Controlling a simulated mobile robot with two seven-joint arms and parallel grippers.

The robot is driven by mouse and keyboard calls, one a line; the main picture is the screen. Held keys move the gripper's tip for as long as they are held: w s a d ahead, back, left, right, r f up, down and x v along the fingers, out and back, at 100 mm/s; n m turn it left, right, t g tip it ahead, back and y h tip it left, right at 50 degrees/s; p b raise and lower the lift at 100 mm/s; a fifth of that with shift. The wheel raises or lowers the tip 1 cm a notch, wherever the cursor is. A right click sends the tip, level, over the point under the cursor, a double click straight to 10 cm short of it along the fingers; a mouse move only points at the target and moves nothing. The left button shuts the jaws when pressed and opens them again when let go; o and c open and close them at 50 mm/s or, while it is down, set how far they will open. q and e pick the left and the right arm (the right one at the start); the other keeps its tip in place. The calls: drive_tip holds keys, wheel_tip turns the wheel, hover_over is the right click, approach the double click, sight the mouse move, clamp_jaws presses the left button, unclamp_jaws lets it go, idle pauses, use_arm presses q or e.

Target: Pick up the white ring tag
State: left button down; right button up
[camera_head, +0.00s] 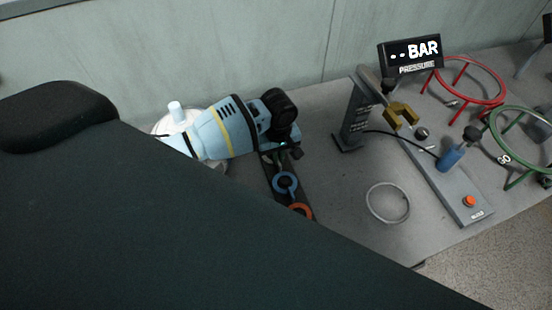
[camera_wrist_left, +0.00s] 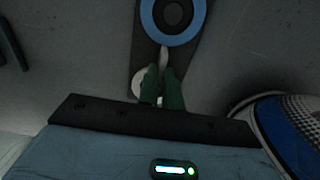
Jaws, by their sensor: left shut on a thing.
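The white ring tag (camera_wrist_left: 138,83) shows only in part in the left wrist view, behind the green fingers and over the dark strip (camera_wrist_left: 196,42). My left gripper (camera_wrist_left: 163,72) is shut on it, and a pale sliver shows at the fingertips. In the head view my left gripper (camera_head: 279,143) is over the far end of the dark strip (camera_head: 275,176), and the white tag is hidden there. A blue ring tag (camera_head: 285,193) and an orange ring tag (camera_head: 300,207) lie on the strip nearer the camera. My right gripper is not in view.
A grey press stand (camera_head: 354,110) with a long base (camera_head: 462,197), a pressure display (camera_head: 410,53), red (camera_head: 482,65) and green (camera_head: 489,146) ring stands are at right. A pale hoop (camera_head: 370,206) lies on the table. A large dark shape hides the lower left.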

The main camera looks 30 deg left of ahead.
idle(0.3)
use_arm(q)
drive_tip(key=shift+r, duration=0.55)
drive_tip(key=r, duration=0.1)
drive_tip(key=s+r+p, duration=0.1)
drive_tip(key=shift+r, duration=0.4)
drive_tip(key=s+d+r+p, duration=0.1)
drive_tip(key=s+d, duration=0.1)
drive_tip(key=s, duration=1.2)
drive_tip(key=shift+s+p, duration=0.4)
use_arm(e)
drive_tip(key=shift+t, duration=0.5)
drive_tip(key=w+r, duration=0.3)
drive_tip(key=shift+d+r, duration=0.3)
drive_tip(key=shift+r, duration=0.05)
use_arm(q)
drive_tip(key=shift+d+r, duration=0.1)
